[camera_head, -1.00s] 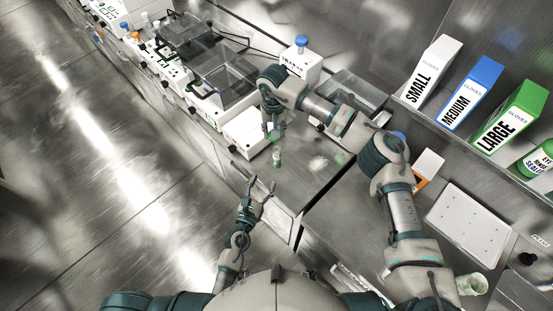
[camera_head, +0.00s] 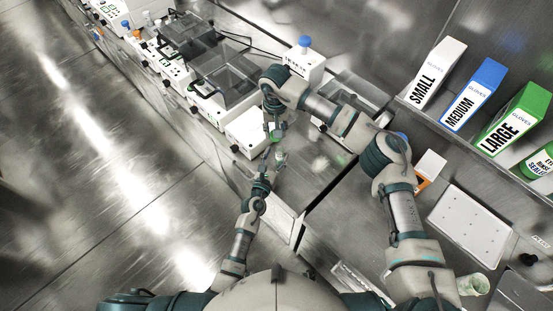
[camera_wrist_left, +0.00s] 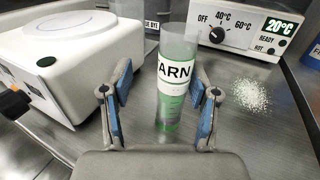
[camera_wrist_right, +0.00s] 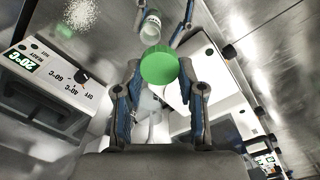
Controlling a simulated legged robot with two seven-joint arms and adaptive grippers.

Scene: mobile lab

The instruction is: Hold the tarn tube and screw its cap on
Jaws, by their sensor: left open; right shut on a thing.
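The tarn tube (camera_wrist_left: 175,90) is clear, with a white label partly reading "ARN" and green contents. It stands upright on the steel bench between the spread fingers of my left gripper (camera_wrist_left: 160,88); I see gaps beside it. The tube is small in the head view (camera_head: 280,160), with my left gripper (camera_head: 267,157) at its left side. My right gripper (camera_wrist_right: 157,82) is shut on the green cap (camera_wrist_right: 159,67), above the bench. In the right wrist view the cap overlaps the tube's edge (camera_wrist_right: 152,26); no cap shows on the tube in the left wrist view.
A white machine (camera_wrist_left: 75,60) stands left of the tube, and a heater with a dial and a 20°C display (camera_wrist_left: 240,28) stands behind it. White powder (camera_wrist_left: 252,95) lies on the bench to the right. Glove boxes (camera_head: 468,95) are at the far right.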

